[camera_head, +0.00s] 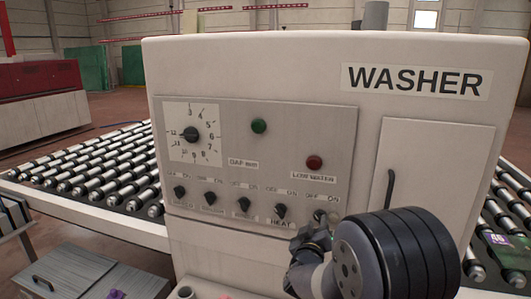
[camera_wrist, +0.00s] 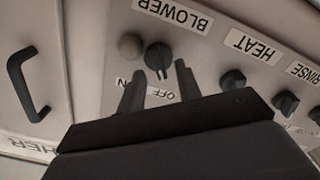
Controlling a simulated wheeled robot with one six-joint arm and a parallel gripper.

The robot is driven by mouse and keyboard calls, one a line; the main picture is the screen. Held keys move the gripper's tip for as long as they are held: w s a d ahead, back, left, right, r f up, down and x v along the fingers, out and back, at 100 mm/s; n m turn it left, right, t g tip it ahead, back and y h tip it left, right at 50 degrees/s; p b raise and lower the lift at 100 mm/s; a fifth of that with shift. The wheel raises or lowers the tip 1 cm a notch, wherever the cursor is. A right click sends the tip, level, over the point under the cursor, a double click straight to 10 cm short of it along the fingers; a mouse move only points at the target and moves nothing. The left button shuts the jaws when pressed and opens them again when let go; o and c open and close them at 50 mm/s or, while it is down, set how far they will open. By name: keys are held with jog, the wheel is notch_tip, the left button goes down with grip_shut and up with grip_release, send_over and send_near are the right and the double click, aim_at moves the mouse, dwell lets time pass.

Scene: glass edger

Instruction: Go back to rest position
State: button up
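My gripper (camera_wrist: 159,70) is open in the wrist view, with its two dark fingers apart. The black BLOWER knob (camera_wrist: 158,57) shows between and just beyond the fingertips; I cannot tell whether they touch it. In the head view my gripper (camera_head: 322,236) is at the lower right of the washer's control panel (camera_head: 225,175), in front of the rightmost knob, and partly covers it. My dark wrist hides the panel's lower right corner and part of the washer (camera_head: 250,70).
The HEAT knob (camera_wrist: 232,80) and RINSE knob (camera_wrist: 285,103) sit beside BLOWER. A door handle (camera_head: 390,188) sticks out to the right. Roller conveyors (camera_head: 95,170) flank the washer. A grey box (camera_head: 85,275) stands at the lower left.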

jog(key=shift+x, duration=0.85)
jog(key=shift+s, duration=0.1)
